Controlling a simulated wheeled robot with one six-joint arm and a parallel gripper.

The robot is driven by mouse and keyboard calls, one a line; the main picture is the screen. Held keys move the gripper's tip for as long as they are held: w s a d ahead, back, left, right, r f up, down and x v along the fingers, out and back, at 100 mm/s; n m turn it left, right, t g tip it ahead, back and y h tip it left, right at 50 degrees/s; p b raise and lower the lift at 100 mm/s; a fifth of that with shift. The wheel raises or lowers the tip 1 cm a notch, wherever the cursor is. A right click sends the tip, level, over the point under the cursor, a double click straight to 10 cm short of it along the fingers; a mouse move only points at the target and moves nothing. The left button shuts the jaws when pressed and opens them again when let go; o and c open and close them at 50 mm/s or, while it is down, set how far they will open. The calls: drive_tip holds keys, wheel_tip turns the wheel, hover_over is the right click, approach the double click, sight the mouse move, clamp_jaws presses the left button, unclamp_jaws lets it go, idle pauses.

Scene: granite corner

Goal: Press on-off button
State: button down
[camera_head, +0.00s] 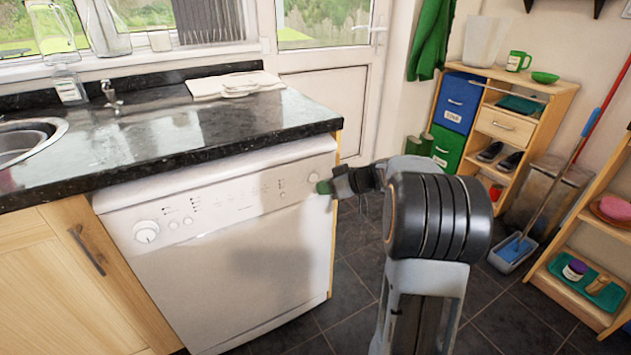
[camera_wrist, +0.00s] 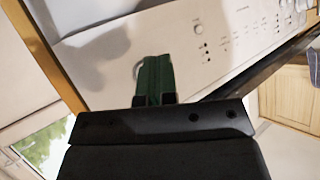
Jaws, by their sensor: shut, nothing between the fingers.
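The white dishwasher (camera_head: 235,260) stands under the dark worktop, with its control panel along the top front. My gripper (camera_head: 324,187) is shut and empty, its green fingertips at the right end of this panel. In the wrist view the green fingers (camera_wrist: 156,76) lie together over the panel (camera_wrist: 240,45). A round outline (camera_wrist: 137,68) shows at their side, mostly hidden behind them. A small round button (camera_wrist: 198,28) beside dark lights is clear of the fingers. Labels are too small to read, and I cannot tell whether the fingertips touch the panel.
The worktop (camera_head: 200,135) overhangs the panel from above. A large dial (camera_head: 146,231) is at the panel's left end. Dark tiled floor (camera_head: 350,270) is clear in front of the dishwasher's right side.

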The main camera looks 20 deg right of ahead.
drive_tip(key=shift+s+d+f+b, duration=0.15)
drive_tip(key=shift+s+b, duration=0.65)
drive_tip(key=shift+s, duration=0.5)
drive_tip(key=shift+s+d+r+b, duration=0.15)
drive_tip(key=shift+s+b, duration=0.65)
drive_tip(key=shift+s, duration=0.45)
drive_tip(key=s+a+r+m+g+h+p, duration=0.1)
drive_tip(key=s+a+r+m+h+p, duration=0.1)
drive_tip(key=s+r+p, duration=0.4)
drive_tip(key=s+a+r+m+g+h+p, duration=0.2)
drive_tip(key=s+a+r+p, duration=0.3)
drive_tip(key=r+p, duration=0.7)
drive_tip(key=s+a+r+m+g+h+p, duration=0.2)
drive_tip(key=s+r+p, duration=0.6)
drive_tip(key=p, duration=0.8)
drive_tip(key=a+r+h, duration=0.1)
drive_tip(key=a+h, duration=0.1)
drive_tip(key=shift+a+r+h+p, duration=0.2)
drive_tip(key=shift+a+h+p, duration=0.1)
